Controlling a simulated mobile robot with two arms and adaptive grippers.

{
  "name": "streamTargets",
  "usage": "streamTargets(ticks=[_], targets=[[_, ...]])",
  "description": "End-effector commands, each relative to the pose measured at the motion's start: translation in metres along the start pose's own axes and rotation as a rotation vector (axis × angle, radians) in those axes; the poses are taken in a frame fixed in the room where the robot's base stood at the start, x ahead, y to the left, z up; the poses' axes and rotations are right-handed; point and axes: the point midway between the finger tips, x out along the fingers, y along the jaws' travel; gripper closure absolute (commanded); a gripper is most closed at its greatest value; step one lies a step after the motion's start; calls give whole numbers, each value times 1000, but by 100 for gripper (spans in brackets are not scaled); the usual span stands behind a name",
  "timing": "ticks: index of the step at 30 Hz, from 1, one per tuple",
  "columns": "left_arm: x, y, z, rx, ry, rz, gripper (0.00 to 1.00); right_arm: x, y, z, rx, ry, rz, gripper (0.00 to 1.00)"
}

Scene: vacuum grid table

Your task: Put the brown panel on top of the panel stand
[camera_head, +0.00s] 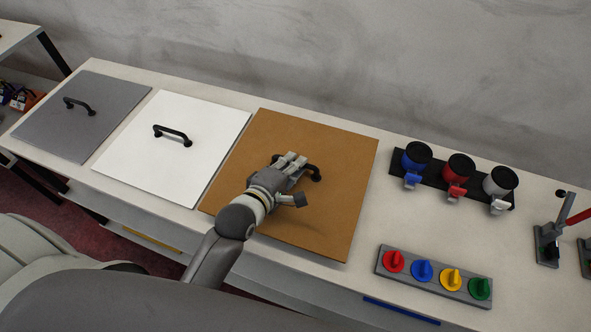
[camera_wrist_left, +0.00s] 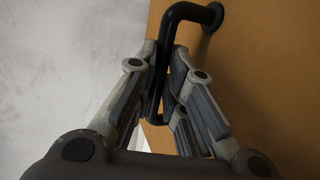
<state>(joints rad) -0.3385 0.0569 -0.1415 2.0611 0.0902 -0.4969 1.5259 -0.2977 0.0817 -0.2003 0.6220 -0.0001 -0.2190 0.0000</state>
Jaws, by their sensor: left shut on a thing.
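The brown panel (camera_head: 340,150) lies flat on the table with a black handle (camera_head: 314,172) on its top. My left gripper (camera_head: 296,166) is over the middle of the panel and shut on the handle. In the left wrist view the black handle (camera_wrist_left: 188,14) runs between the two fingers of my left gripper (camera_wrist_left: 163,85), and the brown panel (camera_wrist_left: 270,70) fills the right side. A grey panel (camera_head: 70,125) and a white panel (camera_head: 170,160), each with a black handle, lie to the left. I cannot make out a separate panel stand. My right gripper is not in view.
A black rack with blue, red and white valve-like parts (camera_head: 458,168) stands right of the brown panel. A strip with several coloured knobs (camera_head: 437,272) lies near the front edge. A red-handled lever device (camera_head: 550,240) is at the far right. A grey wall is behind the table.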

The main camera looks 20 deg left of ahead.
Motion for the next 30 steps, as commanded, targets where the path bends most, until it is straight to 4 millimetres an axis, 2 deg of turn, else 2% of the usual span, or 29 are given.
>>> streamTargets(ticks=[8, 15, 29, 30], targets=[[16, -4, 0, 0, 0, 11, 100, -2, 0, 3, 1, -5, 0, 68], [28, -32, -2, 1, 1, 7, 100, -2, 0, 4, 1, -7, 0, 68], [30, -38, -2, 0, 1, 10, 100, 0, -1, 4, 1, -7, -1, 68], [30, -42, -2, 0, 1, 1, 83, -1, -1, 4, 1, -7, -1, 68]])
